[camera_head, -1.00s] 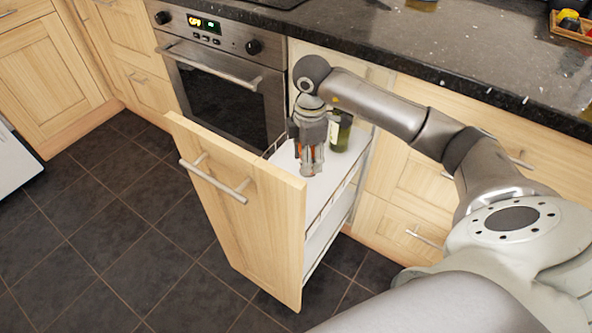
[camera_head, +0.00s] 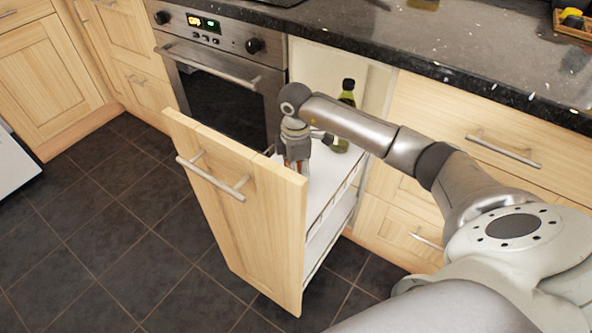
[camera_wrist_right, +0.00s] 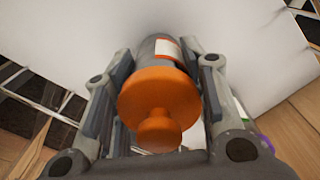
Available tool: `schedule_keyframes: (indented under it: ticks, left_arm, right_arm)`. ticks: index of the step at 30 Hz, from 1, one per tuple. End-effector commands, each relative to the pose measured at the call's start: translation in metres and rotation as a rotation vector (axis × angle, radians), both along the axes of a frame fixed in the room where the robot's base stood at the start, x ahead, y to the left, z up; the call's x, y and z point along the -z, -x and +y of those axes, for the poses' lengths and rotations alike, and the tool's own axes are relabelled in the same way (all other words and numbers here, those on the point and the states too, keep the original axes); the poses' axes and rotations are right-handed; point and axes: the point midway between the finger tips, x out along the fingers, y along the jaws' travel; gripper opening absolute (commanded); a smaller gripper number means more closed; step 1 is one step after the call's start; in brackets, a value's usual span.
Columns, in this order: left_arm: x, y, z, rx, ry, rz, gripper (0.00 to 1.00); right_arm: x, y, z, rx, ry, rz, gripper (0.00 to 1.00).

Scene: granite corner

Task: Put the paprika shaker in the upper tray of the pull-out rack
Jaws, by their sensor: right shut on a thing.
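The paprika shaker (camera_wrist_right: 158,92) has an orange cap with a round knob and a grey body with a pale label. My right gripper (camera_head: 297,168) is shut on it, with a finger on each side in the right wrist view. In the head view only a little red-orange of the shaker shows between the fingers. The gripper points down within the upper tray (camera_head: 326,178) of the pull-out rack, close behind its wooden front panel (camera_head: 235,205). I cannot tell whether the shaker touches the tray floor. My left gripper is not in view.
A dark green bottle (camera_head: 346,94) stands at the back of the upper tray, behind my right arm. The oven (camera_head: 225,85) is left of the open rack, and the granite counter (camera_head: 430,45) runs above. White tray floor is clear between gripper and bottle.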

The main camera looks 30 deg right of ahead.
Motion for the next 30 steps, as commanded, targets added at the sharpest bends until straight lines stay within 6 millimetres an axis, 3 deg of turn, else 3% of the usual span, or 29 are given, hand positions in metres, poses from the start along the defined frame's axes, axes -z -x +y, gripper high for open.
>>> schedule_keyframes:
  ticks: [5, 6, 11, 23, 30]
  left_arm:
    - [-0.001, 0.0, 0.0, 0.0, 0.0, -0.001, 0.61]
    - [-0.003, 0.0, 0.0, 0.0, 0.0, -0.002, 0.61]
    - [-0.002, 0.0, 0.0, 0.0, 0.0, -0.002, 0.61]
    - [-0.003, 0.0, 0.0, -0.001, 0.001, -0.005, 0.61]
    - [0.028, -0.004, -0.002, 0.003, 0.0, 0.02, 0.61]
  right_arm:
    - [0.003, 0.0, 0.0, 0.0, 0.0, 0.0, 0.09]
    - [0.003, 0.0, 0.0, 0.0, 0.0, 0.001, 0.42]
    - [0.003, 0.0, 0.0, 0.0, 0.0, 0.001, 0.61]
    - [-0.003, 0.0, 0.0, 0.0, 0.0, -0.001, 0.61]
    - [-0.04, -0.001, -0.001, 0.0, 0.0, -0.004, 0.61]
